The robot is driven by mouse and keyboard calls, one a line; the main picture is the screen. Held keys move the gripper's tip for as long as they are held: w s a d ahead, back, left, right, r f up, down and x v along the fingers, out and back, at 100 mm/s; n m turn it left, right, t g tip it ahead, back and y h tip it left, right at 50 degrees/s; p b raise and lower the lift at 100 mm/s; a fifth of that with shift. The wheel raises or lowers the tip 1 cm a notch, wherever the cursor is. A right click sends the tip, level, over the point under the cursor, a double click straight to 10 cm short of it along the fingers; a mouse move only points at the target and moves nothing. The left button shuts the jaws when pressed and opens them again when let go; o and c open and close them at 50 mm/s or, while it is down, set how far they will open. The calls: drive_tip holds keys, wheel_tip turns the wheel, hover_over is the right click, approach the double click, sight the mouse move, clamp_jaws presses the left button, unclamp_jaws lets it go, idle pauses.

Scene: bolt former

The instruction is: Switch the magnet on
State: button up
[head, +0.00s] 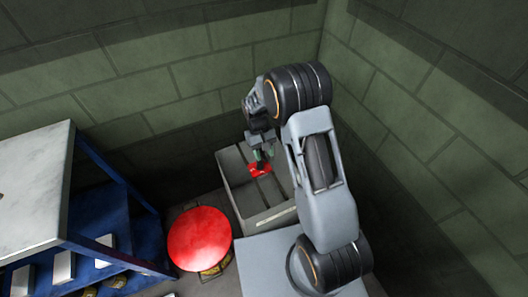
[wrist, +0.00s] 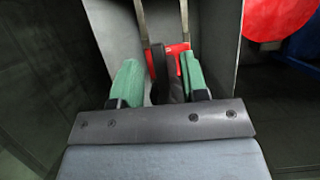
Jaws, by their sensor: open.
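My gripper (head: 263,155) hangs over an open grey box (head: 236,196) in the head view, its fingers pointing down into it. In the wrist view my gripper (wrist: 160,78) is open, with its two green fingertips apart. A dark upright piece (wrist: 163,88) stands between or just beyond the fingertips; I cannot tell whether they touch it. A small red part (wrist: 178,48) shows behind it, and the red part also shows in the head view (head: 259,170) below the fingers. Nothing in view is clearly marked as the magnet or its switch.
A large round red disc (head: 199,238) stands left of the box; its edge also shows in the wrist view (wrist: 275,18). A blue rack with a pale top (head: 30,190) is at the left, holding light blocks (head: 104,250). Green block walls (head: 200,70) close in behind and right.

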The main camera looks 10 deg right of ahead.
drive_tip(key=p+v, duration=0.2)
drive_tip(key=v, duration=1.1)
drive_tip(key=shift+w+r, duration=0.15)
drive_tip(key=shift+r, duration=0.2)
drive_tip(key=s+d+r+m+t+p, duration=0.1)
drive_tip(key=s+d+r+t+p, duration=0.1)
drive_tip(key=s+r+t+p, duration=0.2)
drive_tip(key=s+d+r+m+t+y+p, duration=0.1)
drive_tip(key=s+d+r+t+p, duration=0.2)
drive_tip(key=s+r+p, duration=0.7)
drive_tip(key=shift+s+r+t+p, duration=0.45)
drive_tip(key=shift+s+r, duration=3.05)
drive_tip(key=shift+r, duration=2.2)
